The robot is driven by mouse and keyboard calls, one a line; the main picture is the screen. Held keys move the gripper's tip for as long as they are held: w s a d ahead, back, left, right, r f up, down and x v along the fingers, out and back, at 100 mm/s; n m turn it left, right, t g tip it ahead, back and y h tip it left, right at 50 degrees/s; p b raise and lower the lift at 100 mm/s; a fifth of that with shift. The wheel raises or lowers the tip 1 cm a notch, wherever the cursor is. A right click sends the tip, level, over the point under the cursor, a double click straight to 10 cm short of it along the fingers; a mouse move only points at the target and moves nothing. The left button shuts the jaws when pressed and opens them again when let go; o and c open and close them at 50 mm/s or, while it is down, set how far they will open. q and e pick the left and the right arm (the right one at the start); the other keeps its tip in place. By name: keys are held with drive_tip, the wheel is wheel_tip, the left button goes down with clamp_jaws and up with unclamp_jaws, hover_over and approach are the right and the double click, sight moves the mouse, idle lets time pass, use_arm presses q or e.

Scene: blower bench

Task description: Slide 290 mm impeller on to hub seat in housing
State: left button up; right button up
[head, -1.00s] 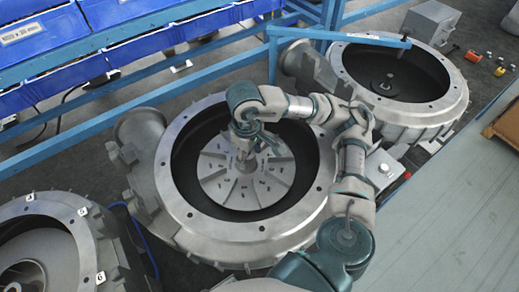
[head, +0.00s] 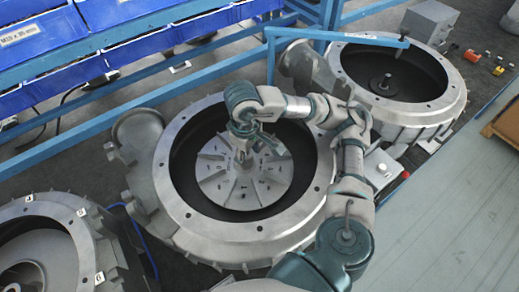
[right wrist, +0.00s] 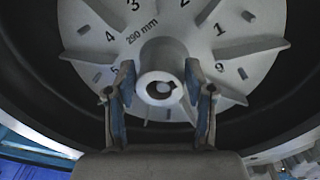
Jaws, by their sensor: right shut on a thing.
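The grey 290 mm impeller (head: 218,182) sits inside the middle housing (head: 164,186), its numbered, bladed face up. My right gripper (head: 243,154) reaches down over its centre. In the right wrist view, the two fingers of the right gripper (right wrist: 160,76) are shut on the raised centre boss of the impeller (right wrist: 190,48). The boss has a dark bore with a small light part visible in it. The hub seat is hidden beneath the impeller, so I cannot tell whether the impeller rests fully on it. My left gripper is not in view.
A second open housing (head: 447,103) with a bare central hub (head: 384,84) stands at upper right. Another housing (head: 90,240) with an impeller is at lower left. Blue bins (head: 120,53) and a blue rail (head: 85,133) run behind. A dark gap surrounds the impeller.

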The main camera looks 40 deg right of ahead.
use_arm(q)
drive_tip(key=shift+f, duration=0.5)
use_arm(e)
drive_tip(key=shift+s+a+f, duration=0.1)
drive_tip(key=shift+a+f, duration=0.05)
drive_tip(key=shift+f, duration=0.4)
drive_tip(key=shift+s+a+f, duration=0.1)
drive_tip(key=shift+a+f, duration=0.05)
drive_tip(key=shift+f, duration=0.4)
drive_tip(key=shift+g, duration=0.3)
drive_tip(key=shift+s+p, duration=0.1)
drive_tip(key=shift+p, duration=0.45)
clamp_jaws()
drive_tip(key=shift+s+a+h+p, duration=0.2)
drive_tip(key=shift+h+p, duration=0.1)
drive_tip(key=shift+p, duration=0.4)
drive_tip(key=shift+w+a+r+m+p, duration=0.2)
drive_tip(key=shift+m+p, duration=0.1)
drive_tip(key=shift+p, duration=0.1)
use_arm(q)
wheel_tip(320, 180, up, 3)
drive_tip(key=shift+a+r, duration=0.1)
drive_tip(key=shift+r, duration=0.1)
